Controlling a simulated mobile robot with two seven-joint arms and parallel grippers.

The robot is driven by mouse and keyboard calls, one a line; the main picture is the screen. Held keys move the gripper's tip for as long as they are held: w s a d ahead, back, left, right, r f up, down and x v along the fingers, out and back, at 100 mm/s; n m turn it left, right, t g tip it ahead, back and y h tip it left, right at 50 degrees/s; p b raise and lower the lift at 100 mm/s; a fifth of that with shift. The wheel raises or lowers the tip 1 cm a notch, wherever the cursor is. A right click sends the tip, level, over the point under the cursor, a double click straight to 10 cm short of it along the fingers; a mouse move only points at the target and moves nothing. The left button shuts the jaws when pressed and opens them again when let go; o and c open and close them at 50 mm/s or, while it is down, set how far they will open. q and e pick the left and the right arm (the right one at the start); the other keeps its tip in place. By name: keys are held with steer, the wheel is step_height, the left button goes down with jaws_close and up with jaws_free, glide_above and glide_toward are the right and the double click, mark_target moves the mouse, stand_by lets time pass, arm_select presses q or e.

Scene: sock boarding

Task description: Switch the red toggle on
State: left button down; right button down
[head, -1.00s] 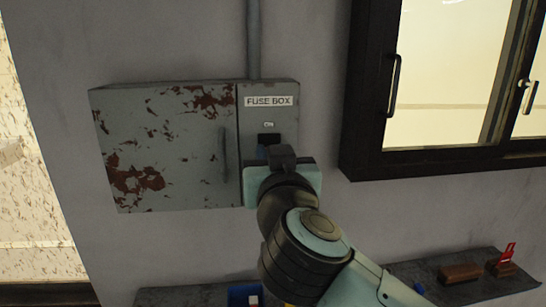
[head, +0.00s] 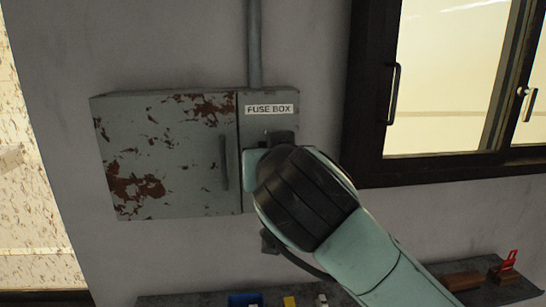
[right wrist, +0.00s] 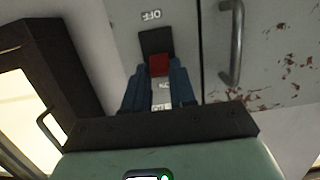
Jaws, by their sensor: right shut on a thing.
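The grey fuse box (head: 170,160) hangs on the wall in the head view, with a FUSE BOX label (head: 269,109) on its right panel. My right gripper (right wrist: 158,76) is at that panel, and its blue fingers are shut on the red toggle (right wrist: 159,64) from both sides. The toggle stands at its dark slot (right wrist: 155,42). In the upside-down right wrist view it sits at the slot end away from the OFF label (right wrist: 152,15). In the head view my right gripper (head: 280,138) and wrist hide the toggle. My left gripper is not in view.
The box door is closed, with a vertical handle (head: 224,163) left of my gripper. A dark-framed window (head: 365,100) is to the right. A grey conduit (head: 254,45) rises above the box. A shelf (head: 520,287) below holds several small items.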

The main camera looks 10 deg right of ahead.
steer(key=c, duration=0.9)
jaws_free()
steer(key=v, duration=1.3)
steer(key=shift+s, duration=0.2)
